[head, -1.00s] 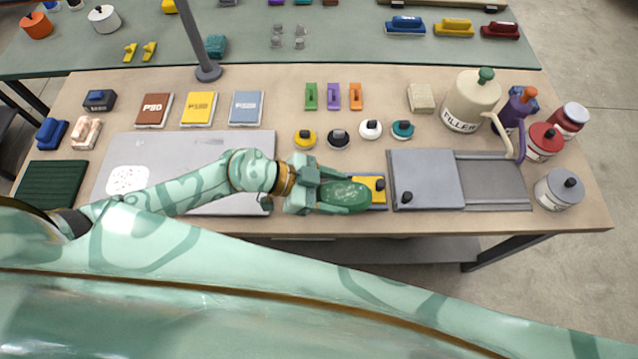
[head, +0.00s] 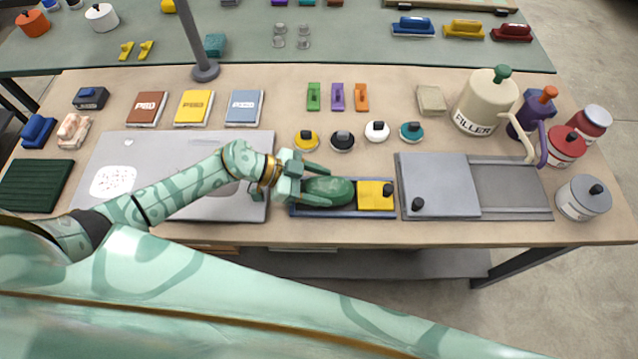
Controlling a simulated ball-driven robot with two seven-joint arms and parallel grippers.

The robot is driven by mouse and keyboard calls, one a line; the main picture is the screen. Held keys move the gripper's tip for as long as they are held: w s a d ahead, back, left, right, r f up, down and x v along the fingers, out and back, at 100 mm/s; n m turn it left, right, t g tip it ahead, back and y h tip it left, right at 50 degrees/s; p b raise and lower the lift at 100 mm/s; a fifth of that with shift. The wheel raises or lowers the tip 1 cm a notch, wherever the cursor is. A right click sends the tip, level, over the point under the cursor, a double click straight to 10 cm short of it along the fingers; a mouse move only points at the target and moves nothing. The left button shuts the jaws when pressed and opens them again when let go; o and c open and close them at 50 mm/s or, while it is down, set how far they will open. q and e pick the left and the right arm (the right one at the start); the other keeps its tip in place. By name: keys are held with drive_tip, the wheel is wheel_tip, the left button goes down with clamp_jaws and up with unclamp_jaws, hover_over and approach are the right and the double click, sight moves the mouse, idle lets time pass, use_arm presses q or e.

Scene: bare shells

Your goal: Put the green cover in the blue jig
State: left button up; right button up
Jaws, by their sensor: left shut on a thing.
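The green cover (head: 330,190) is a rounded, oval, glossy shell. My left gripper (head: 322,188) is shut on it, with fingers along its far and near sides. The blue jig (head: 345,212) is a long shallow tray near the front edge of the bench. The cover is over the jig's left part; I cannot tell whether it touches the jig's floor. A yellow block with a black knob (head: 368,196) sits in the jig's right end, just right of the cover. My right gripper is not in view.
A grey plate with a black knob (head: 440,180) lies just right of the jig. Round knobbed pucks, such as the black one (head: 341,142), stand behind it. A large grey sheet (head: 150,160) lies left, under my arm. A filler jug (head: 485,105) stands at the right.

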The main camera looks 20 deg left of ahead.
use_arm(q)
drive_tip(key=shift+f, duration=0.1)
drive_tip(key=shift+f, duration=0.4)
drive_tip(key=shift+s+f, duration=0.15)
drive_tip(key=shift+s, duration=0.1)
drive_tip(key=o, duration=0.8)
drive_tip(key=shift+o, duration=1)
drive_tip(key=shift+s+f, duration=0.15)
drive_tip(key=shift+f, duration=0.05)
drive_tip(key=shift+d, duration=0.1)
drive_tip(key=shift+r, duration=0.4)
drive_tip(key=w+p+v, duration=0.1)
drive_tip(key=v, duration=1.1)
drive_tip(key=shift+r, duration=0.45)
drive_tip(key=shift+s, duration=0.1)
